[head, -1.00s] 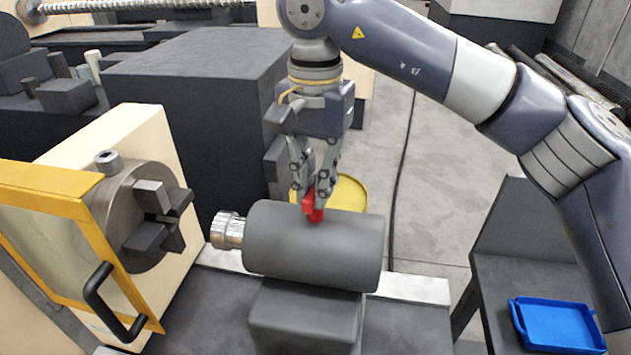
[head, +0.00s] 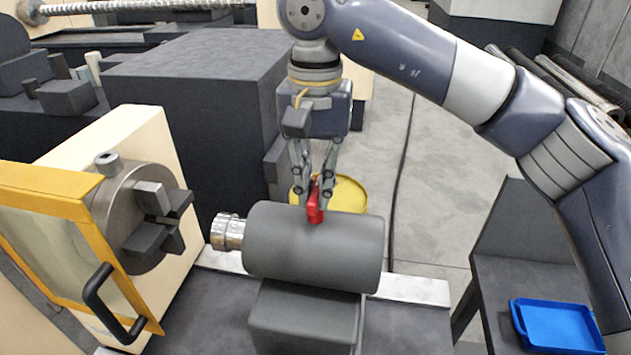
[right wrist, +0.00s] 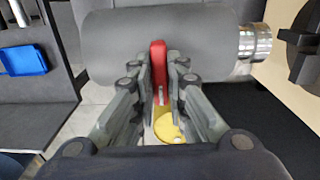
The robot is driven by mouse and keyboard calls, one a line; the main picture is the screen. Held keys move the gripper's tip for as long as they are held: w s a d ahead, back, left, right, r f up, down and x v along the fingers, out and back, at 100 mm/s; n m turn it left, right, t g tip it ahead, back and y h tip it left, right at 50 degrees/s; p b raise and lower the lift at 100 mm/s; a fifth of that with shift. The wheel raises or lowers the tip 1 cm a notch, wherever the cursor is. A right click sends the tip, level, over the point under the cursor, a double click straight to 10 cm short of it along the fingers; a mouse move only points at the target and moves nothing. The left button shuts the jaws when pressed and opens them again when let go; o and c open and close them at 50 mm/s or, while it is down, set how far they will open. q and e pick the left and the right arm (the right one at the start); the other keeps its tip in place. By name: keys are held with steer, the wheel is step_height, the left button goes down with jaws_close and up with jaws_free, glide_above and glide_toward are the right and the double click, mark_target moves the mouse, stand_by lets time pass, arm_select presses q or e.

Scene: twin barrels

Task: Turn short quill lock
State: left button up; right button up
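The short quill lock is a small red lever (head: 315,205) on top of the grey tailstock barrel (head: 315,250) in the head view. My right gripper (head: 316,200) reaches down to it from above, with one finger on each side. In the right wrist view, the red lever (right wrist: 158,58) stands between the two fingertips (right wrist: 159,72), which close in on both its sides. The lever's lower end is partly hidden by the fingers. My left gripper is not in view.
A bright metal quill (head: 228,231) sticks out of the barrel towards the chuck (head: 145,215) at the left. A yellow-framed guard (head: 50,190) with a black handle stands there. A yellow round container (head: 345,193) is behind the barrel. A blue tray (head: 556,326) lies at the lower right.

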mark_target(316, 188)
steer(key=o, duration=0.4)
steer(key=shift+w+r, duration=0.1)
steer(key=shift+r, duration=0.1)
steer(key=shift+f, duration=0.1)
step_height(316, 188, up, 12)
stand_by(0.5)
